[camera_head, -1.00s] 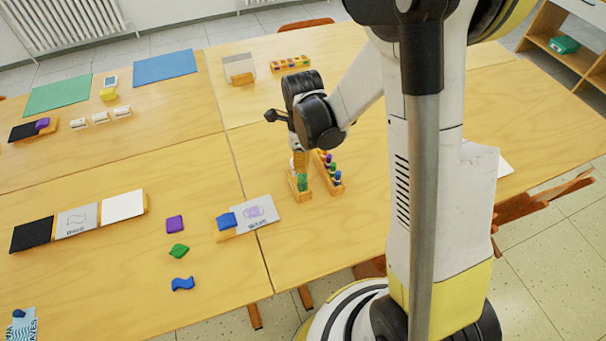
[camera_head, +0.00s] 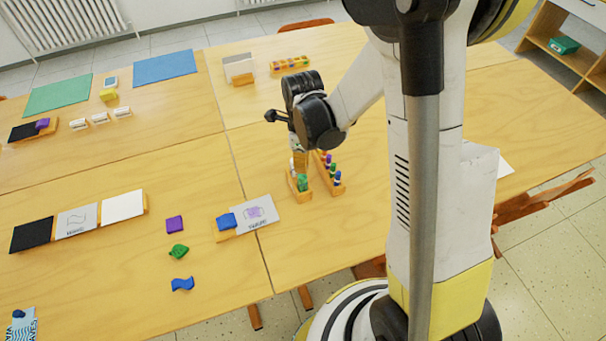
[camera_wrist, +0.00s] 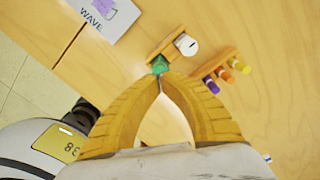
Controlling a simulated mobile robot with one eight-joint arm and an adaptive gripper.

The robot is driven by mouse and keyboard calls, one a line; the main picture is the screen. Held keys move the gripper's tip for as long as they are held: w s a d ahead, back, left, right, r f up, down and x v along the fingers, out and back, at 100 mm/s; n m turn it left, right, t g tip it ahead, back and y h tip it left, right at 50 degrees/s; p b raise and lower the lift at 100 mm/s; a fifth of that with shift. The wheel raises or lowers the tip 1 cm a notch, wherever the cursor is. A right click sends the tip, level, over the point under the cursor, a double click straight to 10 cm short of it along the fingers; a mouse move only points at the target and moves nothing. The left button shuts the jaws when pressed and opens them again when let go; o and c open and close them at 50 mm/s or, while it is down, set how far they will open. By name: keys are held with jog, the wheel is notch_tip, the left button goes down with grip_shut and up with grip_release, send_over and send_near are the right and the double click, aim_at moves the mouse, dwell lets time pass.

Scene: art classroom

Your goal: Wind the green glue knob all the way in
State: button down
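The green knob (camera_head: 302,183) sits at the near end of a small wooden holder (camera_head: 292,184) on the table. In the wrist view the green knob (camera_wrist: 159,65) shows just beyond my fingertips. A white round-ended piece (camera_wrist: 186,44) lies on the same holder. My gripper (camera_wrist: 161,82) has its two yellow fingers brought together at the tips. In the head view my gripper (camera_head: 299,170) is right above the knob. The tips hide part of the knob; I cannot tell whether they hold it or only meet beside it.
A wooden rack (camera_head: 337,191) with several coloured pegs stands close on the right. A card (camera_head: 262,219) and a blue piece (camera_head: 226,220) lie to the left. Purple (camera_head: 174,224), green (camera_head: 178,251) and blue (camera_head: 182,284) pieces lie farther left. Bare table lies between.

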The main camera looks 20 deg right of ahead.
aim_at(303, 176)
jog(key=shift+f+b, duration=1.65)
jog(key=shift+f, duration=0.1)
dwell(0.6)
jog(key=shift+r, duration=0.15)
jog(key=shift+r+p, duration=0.3)
jog(key=shift+r, duration=0.1)
jog(key=shift+c, duration=2.1)
grip_release()
